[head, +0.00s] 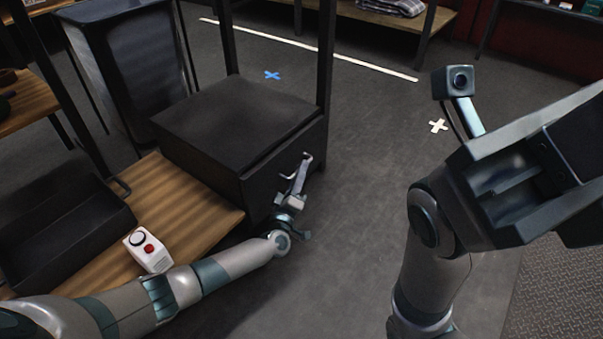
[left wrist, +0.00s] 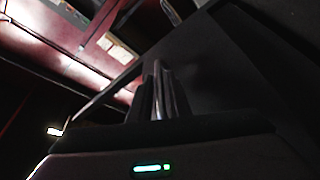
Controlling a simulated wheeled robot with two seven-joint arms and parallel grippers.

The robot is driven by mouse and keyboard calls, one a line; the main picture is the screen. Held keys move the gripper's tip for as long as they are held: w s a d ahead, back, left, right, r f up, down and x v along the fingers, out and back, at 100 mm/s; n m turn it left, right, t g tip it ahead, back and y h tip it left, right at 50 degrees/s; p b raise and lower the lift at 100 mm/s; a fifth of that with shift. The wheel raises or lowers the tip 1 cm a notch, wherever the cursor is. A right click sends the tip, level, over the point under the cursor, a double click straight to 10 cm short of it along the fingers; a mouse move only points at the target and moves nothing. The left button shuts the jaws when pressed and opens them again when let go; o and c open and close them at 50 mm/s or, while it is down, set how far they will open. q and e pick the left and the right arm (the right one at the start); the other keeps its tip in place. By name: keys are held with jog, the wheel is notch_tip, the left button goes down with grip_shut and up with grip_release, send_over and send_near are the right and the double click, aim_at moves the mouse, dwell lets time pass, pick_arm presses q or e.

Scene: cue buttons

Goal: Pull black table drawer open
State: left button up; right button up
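The black drawer unit (head: 240,125) stands at the end of the wooden shelf, its front facing right and toward me. A pale bar handle (head: 308,158) is on that front.
A black open tray (head: 60,230) and a white box with a red button (head: 148,250) are on the wooden shelf (head: 180,205). A dark bin (head: 125,70) stands behind. Table posts rise near the drawer unit. The grey floor (head: 365,150) right of the drawer is clear.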

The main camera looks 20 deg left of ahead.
pick_arm(q)
jog(key=shift+x, duration=0.75)
grip_shut()
jog(key=shift+d, duration=0.1)
